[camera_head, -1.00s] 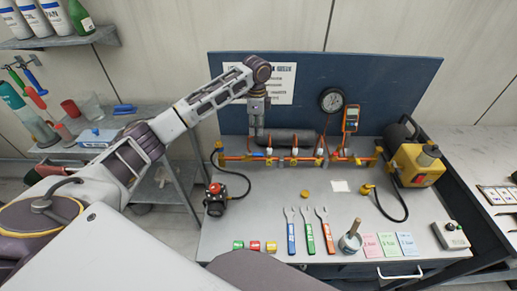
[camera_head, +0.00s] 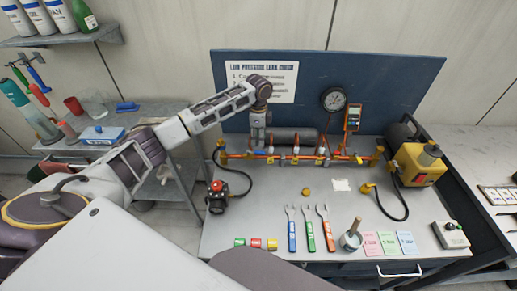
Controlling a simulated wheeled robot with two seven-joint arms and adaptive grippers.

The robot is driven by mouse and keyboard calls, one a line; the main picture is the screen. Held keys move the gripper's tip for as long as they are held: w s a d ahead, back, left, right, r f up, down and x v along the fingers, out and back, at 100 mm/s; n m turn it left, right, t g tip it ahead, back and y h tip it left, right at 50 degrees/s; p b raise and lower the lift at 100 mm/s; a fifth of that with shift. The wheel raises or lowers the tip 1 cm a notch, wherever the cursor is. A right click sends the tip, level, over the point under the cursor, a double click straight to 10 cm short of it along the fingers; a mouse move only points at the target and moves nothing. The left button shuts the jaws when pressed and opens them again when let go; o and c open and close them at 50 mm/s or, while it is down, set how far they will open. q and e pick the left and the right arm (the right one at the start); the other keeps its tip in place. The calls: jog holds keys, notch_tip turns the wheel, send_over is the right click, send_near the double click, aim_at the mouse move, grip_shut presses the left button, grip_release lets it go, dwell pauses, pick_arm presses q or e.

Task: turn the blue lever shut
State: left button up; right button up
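The orange pipe rig (camera_head: 300,157) lies along the back of the workbench, with several small valves on it. My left arm reaches in from the left, and its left gripper (camera_head: 259,146) points down at the left part of the pipe. A small blue patch (camera_head: 252,154), likely the blue lever, shows right by the fingertips. The gripper partly covers it, so I cannot tell its exact angle or whether they touch. The fingers are too small to tell whether they are open or shut. My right gripper is not in view.
A dark cylinder (camera_head: 295,136) lies behind the pipe, before a blue board (camera_head: 390,75) with a gauge (camera_head: 333,99). A black pump with a red knob (camera_head: 217,194) stands left. Wrenches (camera_head: 309,228) lie in front. A yellow machine (camera_head: 416,165) stands right.

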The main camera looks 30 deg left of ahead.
aim_at(258, 151)
pick_arm(q)
jog(key=shift+f, duration=3.55)
jog(key=shift+c, duration=0.3)
grip_shut()
